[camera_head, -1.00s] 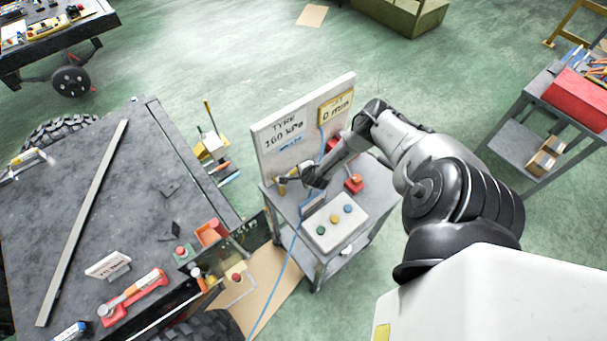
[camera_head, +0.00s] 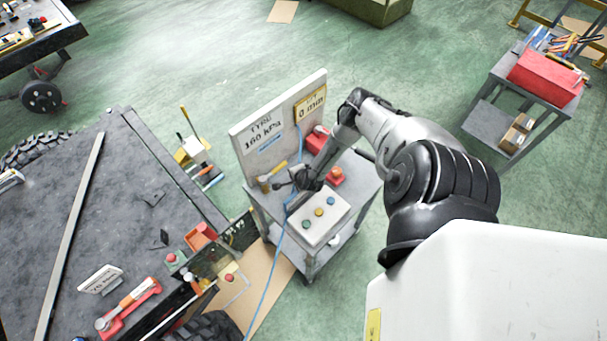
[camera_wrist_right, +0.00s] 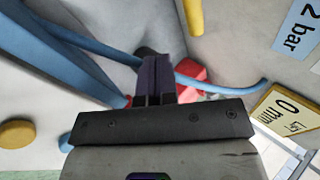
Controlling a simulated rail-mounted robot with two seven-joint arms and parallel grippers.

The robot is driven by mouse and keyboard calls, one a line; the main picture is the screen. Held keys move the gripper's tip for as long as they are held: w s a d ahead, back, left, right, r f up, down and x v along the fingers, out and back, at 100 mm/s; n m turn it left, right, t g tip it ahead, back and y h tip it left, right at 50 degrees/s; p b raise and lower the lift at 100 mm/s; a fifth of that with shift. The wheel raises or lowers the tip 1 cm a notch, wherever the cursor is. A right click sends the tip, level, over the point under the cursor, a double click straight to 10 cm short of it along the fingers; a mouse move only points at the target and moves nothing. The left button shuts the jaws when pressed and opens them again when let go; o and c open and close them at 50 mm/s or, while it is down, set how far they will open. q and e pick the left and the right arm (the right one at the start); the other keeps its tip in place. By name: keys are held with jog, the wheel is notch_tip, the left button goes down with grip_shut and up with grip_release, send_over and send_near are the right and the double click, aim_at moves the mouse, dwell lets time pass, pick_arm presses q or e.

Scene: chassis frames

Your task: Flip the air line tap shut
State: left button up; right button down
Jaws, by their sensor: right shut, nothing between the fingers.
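The air line tap (camera_head: 264,184) is a small brass-coloured fitting at the lower left of the upright panel on the grey cart. Its yellow lever (camera_head: 277,172) slants up to the right in the head view. A yellow piece, apparently this lever, shows at the top of the right wrist view (camera_wrist_right: 194,16). My right gripper (camera_head: 281,186) is shut and empty, just right of the tap, over the cart top. Its dark closed fingers (camera_wrist_right: 153,72) point toward the panel, apart from the yellow piece. My left gripper is out of view.
The white panel (camera_head: 247,150) stands behind the tap. A box with coloured buttons (camera_head: 326,210) and red items (camera_head: 336,175) are close to my gripper. A blue hose (camera_head: 271,285) hangs in front of the cart. A dark workbench (camera_head: 120,200) is to the left.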

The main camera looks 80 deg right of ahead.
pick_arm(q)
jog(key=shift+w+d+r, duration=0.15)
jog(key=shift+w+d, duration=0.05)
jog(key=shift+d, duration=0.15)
pick_arm(e)
jog(key=v, duration=0.7)
jog(key=shift+s+d+r, duration=0.2)
jog(key=shift+s+d, duration=0.1)
jog(key=shift+d, duration=0.1)
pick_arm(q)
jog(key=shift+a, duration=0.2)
